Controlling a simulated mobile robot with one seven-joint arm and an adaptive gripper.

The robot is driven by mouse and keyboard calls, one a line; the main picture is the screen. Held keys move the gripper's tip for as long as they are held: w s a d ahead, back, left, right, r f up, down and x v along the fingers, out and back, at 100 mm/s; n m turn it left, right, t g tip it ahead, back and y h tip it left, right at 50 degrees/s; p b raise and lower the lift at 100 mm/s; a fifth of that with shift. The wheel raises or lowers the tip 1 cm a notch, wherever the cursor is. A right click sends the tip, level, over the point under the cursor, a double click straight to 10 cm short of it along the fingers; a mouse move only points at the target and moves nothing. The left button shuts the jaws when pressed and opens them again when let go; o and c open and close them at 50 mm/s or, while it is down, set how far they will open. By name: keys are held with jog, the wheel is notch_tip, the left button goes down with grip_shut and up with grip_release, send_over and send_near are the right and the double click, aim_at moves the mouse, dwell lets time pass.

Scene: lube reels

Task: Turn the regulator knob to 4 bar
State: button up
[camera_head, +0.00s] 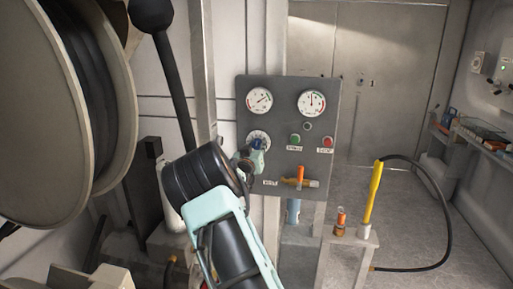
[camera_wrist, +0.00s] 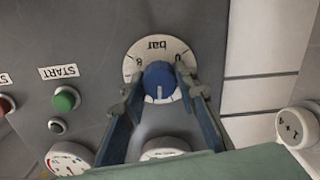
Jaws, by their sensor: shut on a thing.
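The blue regulator knob (camera_wrist: 160,80) sits on a white round dial marked "bar" (camera_wrist: 157,45) on the grey panel. A white line on the knob points down in the wrist view; the dial's numbers there are mostly hidden or too small to read. My gripper (camera_wrist: 155,88) is shut on the knob, one finger on each side. In the head view the knob (camera_head: 257,143) is at the panel's lower left, with my gripper (camera_head: 250,158) at it. Two round gauges (camera_head: 259,101) and (camera_head: 312,103) sit above; their values are too small to read.
A green start button (camera_head: 295,139) and a red button (camera_head: 327,142) are right of the knob. An orange valve handle (camera_head: 300,174) is below them. A large hose reel (camera_head: 65,110) fills the left. A yellow-handled hose tool (camera_head: 373,192) stands at right.

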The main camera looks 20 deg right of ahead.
jog(key=shift+n, duration=2.3)
jog(key=o, duration=1.2)
jog(key=shift+c, duration=0.2)
jog(key=v, duration=1.2)
